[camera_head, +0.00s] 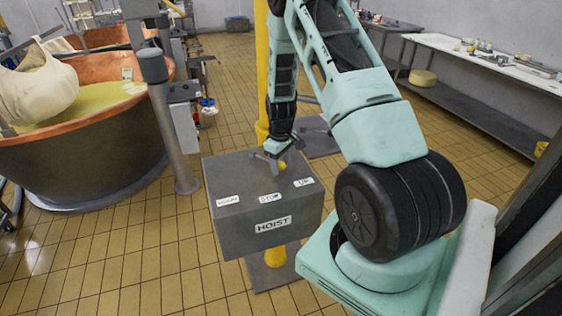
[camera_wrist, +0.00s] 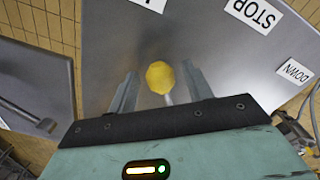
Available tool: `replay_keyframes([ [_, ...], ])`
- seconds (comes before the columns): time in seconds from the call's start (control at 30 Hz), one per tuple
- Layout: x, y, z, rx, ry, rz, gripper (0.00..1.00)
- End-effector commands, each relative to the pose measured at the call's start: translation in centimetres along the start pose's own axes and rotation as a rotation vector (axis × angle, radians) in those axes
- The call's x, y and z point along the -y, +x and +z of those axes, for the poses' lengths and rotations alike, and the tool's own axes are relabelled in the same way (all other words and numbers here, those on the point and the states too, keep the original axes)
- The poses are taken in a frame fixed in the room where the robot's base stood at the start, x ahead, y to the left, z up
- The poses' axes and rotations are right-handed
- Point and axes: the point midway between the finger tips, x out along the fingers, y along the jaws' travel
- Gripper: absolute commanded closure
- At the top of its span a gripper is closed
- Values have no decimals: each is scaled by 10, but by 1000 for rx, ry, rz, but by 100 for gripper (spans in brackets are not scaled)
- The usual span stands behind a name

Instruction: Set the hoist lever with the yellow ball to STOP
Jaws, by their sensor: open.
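The grey hoist box (camera_head: 262,228) stands in the middle of the head view, with a HOIST plate on its front. Its lever ends in a yellow ball (camera_wrist: 160,77), which shows in the head view (camera_head: 282,165) on the box top. My gripper (camera_wrist: 158,72) is open, with one finger on each side of the ball and gaps showing. In the head view my gripper (camera_head: 273,159) is low over the box. The STOP label (camera_wrist: 255,12) lies between the DOWN label (camera_wrist: 294,71) and a cut-off third label (camera_wrist: 150,4). The ball is nearest the third label.
A yellow post (camera_head: 262,70) rises behind the box. A copper vat (camera_head: 85,140) with a grey post (camera_head: 170,120) is at the left. A long table (camera_head: 480,62) stands at the right. Tiled floor is clear in front of the vat.

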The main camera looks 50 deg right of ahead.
Motion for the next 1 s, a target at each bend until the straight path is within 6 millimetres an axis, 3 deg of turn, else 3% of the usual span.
replay_keyframes([
  [0.17,0,0,0,0,0,0,50],
  [0.37,0,0,0,0,0,0,100],
  [0.67,4,0,0,1,29,0,100],
  [1.0,29,0,-4,5,227,-1,100],
])
